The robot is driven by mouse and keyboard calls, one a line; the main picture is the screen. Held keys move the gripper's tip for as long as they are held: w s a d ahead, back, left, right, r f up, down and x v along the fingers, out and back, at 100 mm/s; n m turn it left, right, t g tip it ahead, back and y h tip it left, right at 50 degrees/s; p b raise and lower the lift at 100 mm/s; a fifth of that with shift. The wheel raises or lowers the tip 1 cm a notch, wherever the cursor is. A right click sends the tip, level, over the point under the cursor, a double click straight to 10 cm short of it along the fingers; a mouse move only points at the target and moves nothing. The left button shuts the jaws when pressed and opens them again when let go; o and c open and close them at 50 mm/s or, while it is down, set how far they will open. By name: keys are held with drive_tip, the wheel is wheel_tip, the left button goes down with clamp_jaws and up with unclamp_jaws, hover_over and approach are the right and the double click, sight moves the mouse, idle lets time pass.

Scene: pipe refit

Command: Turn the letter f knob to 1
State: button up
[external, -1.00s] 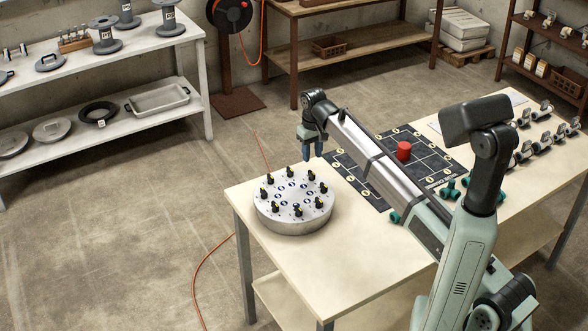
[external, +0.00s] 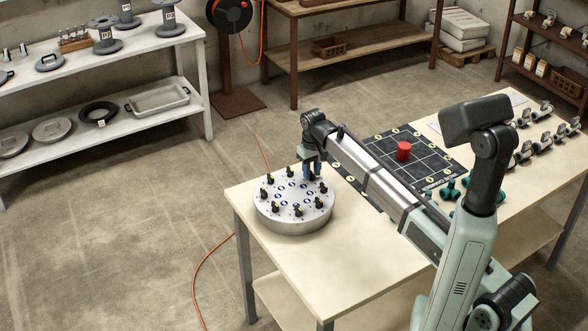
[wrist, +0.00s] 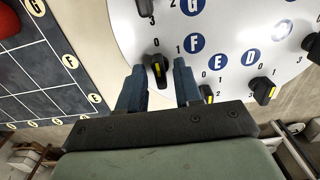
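The letter F knob (wrist: 157,62) is black with a yellow mark, on a white round dial plate beside the blue F label (wrist: 195,42). The numbers 0 and 1 show just above it; I cannot tell for sure which number its mark points to. My gripper (wrist: 160,85) is open, with its blue fingers on either side of this knob and gaps visible between. In the external view, my gripper (external: 312,174) is low at the far right rim of the dial drum (external: 292,222), and its fingers partly hide the knob there.
Neighbouring knobs stand close around the rim: the E knob (wrist: 207,95) by the right finger, the D knob (wrist: 263,90) and the G knob (wrist: 145,8). The table front is clear.

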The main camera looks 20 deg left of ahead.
sight(312, 172)
clamp_jaws()
drive_tip(key=shift+m, duration=0.3)
drive_tip(key=m, duration=1.1)
idle(0.4)
idle(0.4)
drive_tip(key=shift+o, duration=0.6)
unclamp_jaws()
drive_tip(key=shift+r, duration=0.1)
wheel_tip(312, 172, up, 14)
drive_tip(key=shift+f, duration=0.2)
